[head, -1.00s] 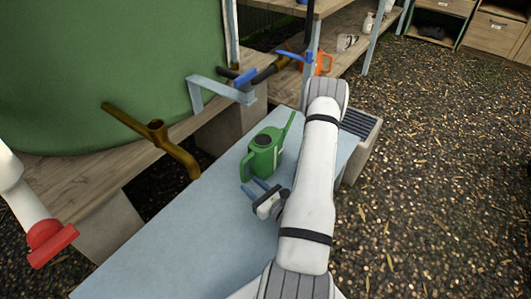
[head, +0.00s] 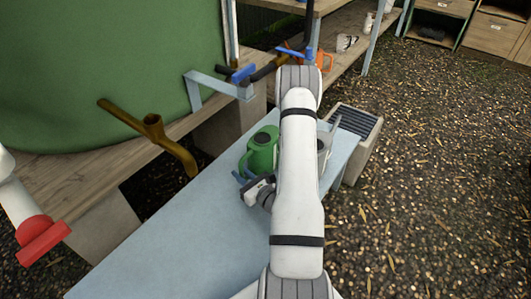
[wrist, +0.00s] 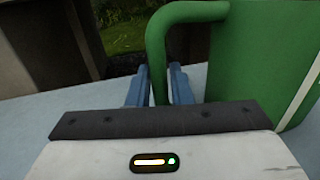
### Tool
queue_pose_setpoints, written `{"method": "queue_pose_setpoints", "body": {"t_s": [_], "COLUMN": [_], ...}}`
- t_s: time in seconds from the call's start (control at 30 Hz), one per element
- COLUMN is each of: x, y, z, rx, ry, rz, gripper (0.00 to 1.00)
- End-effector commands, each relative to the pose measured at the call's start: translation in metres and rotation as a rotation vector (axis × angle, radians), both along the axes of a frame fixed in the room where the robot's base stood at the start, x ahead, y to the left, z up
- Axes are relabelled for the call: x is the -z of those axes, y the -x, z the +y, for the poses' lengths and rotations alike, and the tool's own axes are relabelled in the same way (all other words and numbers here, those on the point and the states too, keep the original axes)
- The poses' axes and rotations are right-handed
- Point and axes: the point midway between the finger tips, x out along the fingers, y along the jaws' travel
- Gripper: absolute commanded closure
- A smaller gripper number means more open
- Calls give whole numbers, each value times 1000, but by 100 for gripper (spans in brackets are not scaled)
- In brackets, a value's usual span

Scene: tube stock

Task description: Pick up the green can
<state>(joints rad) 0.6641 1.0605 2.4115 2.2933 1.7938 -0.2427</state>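The green can (head: 262,150) is a watering can standing upright on the pale blue table (head: 160,240), partly hidden behind my arm in the head view. My gripper (head: 246,177) is at table height on the can's near side, by its handle. In the wrist view, the can's body (wrist: 262,60) fills the upper right and its curved handle comes down on the left. The blue fingers of my gripper (wrist: 158,85) stand apart, one on each side of the handle's upright part. I see no clear grip on it.
A big green tank (head: 110,70) on a wooden bench (head: 85,175) stands behind left, with a brown tap (head: 150,130) reaching toward the table. An orange can (head: 323,62) is on the back shelf. A ribbed grey box (head: 355,122) stands beyond the table's far end. The table's near part is clear.

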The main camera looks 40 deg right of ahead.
Motion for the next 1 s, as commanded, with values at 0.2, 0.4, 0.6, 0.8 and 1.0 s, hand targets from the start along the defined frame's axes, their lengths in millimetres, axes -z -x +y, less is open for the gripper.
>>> {"method": "queue_pose_setpoints", "body": {"t_s": [0.2, 0.4, 0.6, 0.8, 1.0], "x": [0, 0, 0, -11, -52], "y": [0, 0, 0, 0, 0], "z": [0, 0, -1, -1, -1], "rx": [1, 1, 1, 2, 3], "ry": [0, 0, 1, 3, 3], "rz": [0, 0, -1, -2, -5], "gripper": [99, 100, 100, 100, 100]}}
